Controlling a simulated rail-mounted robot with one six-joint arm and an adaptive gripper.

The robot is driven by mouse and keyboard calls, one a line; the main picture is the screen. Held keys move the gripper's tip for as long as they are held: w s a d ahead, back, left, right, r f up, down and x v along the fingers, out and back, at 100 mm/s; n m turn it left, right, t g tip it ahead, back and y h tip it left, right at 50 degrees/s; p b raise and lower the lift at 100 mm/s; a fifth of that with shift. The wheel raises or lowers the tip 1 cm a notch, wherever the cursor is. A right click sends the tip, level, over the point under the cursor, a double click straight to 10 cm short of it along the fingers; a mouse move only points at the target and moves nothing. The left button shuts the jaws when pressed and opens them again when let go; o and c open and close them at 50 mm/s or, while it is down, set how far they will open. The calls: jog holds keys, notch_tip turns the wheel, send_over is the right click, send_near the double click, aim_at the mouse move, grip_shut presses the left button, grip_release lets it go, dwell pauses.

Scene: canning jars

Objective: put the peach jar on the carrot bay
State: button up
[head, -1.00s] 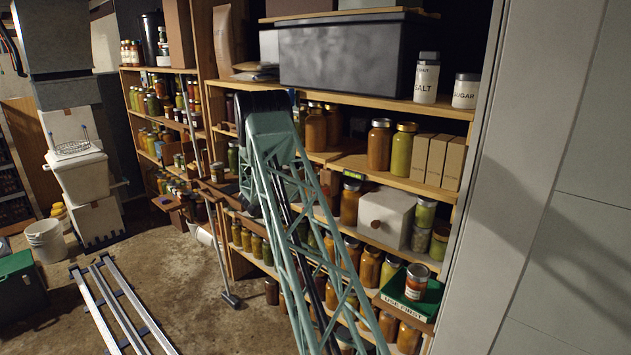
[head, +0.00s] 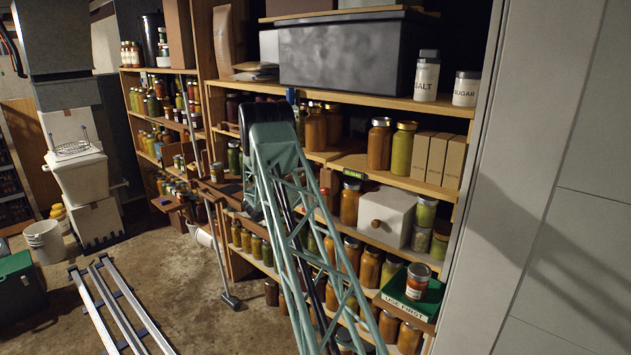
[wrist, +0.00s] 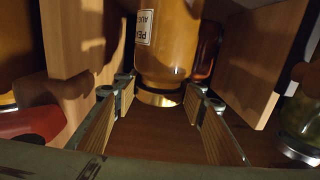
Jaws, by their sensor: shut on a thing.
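In the wrist view, which is upside down, an amber jar (wrist: 168,45) with a gold lid and a white label starting "PE" stands between the wooden-faced fingers of my gripper (wrist: 162,93). The fingers are shut on it near its lid end. A dark wooden surface lies close to the jar. In the head view my gripper and the held jar are hidden behind my lattice arm. I cannot make out a carrot label. A small green tag (head: 351,172) sits on a shelf edge, its text too small to read.
Wooden panels (wrist: 258,60) stand close on both sides of the held jar. A dark red jar (wrist: 205,50) is just beside it, and another jar (wrist: 300,125) is at far right. In the head view, amber jars (head: 379,145) and a white box (head: 386,216) crowd the shelves.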

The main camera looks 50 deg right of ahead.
jog(key=o, duration=1.8)
jog(key=shift+f, duration=0.1)
jog(key=a+p, duration=0.2)
jog(key=a, duration=1)
jog(key=shift+w, duration=0.35)
